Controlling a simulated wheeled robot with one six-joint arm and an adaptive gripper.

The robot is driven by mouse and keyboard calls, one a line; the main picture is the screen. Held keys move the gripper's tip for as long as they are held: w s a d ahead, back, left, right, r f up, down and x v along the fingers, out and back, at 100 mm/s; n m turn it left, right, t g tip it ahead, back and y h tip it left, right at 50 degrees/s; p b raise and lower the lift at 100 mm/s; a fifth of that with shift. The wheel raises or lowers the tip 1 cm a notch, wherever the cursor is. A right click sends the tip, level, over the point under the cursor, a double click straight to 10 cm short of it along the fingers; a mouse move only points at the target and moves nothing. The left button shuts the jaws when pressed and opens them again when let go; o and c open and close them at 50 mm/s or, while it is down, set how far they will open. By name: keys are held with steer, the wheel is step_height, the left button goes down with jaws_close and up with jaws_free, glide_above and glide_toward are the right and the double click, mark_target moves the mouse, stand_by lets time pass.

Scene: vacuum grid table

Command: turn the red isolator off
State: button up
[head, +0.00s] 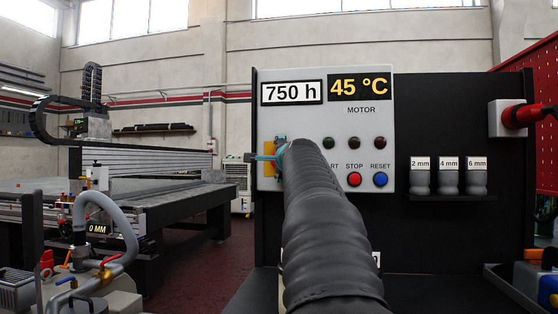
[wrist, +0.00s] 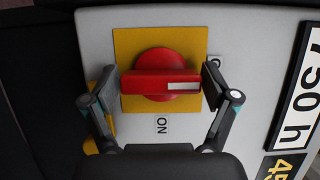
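The red isolator (wrist: 150,82) is a round knob with a bar handle on a yellow plate (wrist: 135,45). In the wrist view its bar lies level. The white mark on its right end points right, toward a label partly hidden by my right finger, while the ON label (wrist: 162,125) is below the knob. My gripper (wrist: 160,82) is open, with one finger beside each end of the bar; small gaps seem to show, and contact is unclear. In the head view my gripper (head: 267,158) is at the yellow plate (head: 268,149); my arm hides the knob.
The grey panel (head: 300,120) carries 750 h and 45 °C displays, lamps, a red STOP button (head: 354,179) and a blue RESET button (head: 380,179). A shelf (head: 450,198) with mm-marked pieces is right. A red handle (head: 522,115) sticks out at far right. A grid table (head: 130,190) stands left.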

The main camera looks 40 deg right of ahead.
steer(key=shift+a, duration=0.1)
stand_by(0.3)
steer(key=v, duration=1.2)
steer(key=s+a+f+n+g+y, duration=0.2)
steer(key=a+f+n+g+y, duration=0.3)
steer(key=a+f+n, duration=1.05)
steer(key=s+a+f+n+g+y, duration=0.1)
steer(key=s+a+f, duration=0.4)
steer(key=f, duration=0.5)
steer(key=s+a+f+n+g+y, duration=0.1)
steer(key=s+a+f+n+g, duration=0.1)
steer(key=s+a+f+n, duration=0.2)
steer(key=s+a+f+n+g+y, duration=0.1)
steer(key=s+a+f, duration=0.6)
steer(key=f, duration=0.9)
steer(key=shift+s+n+g, duration=0.7)
steer(key=shift+s+n, duration=0.15)
steer(key=shift+s, duration=0.1)
steer(key=shift+a, duration=0.1)
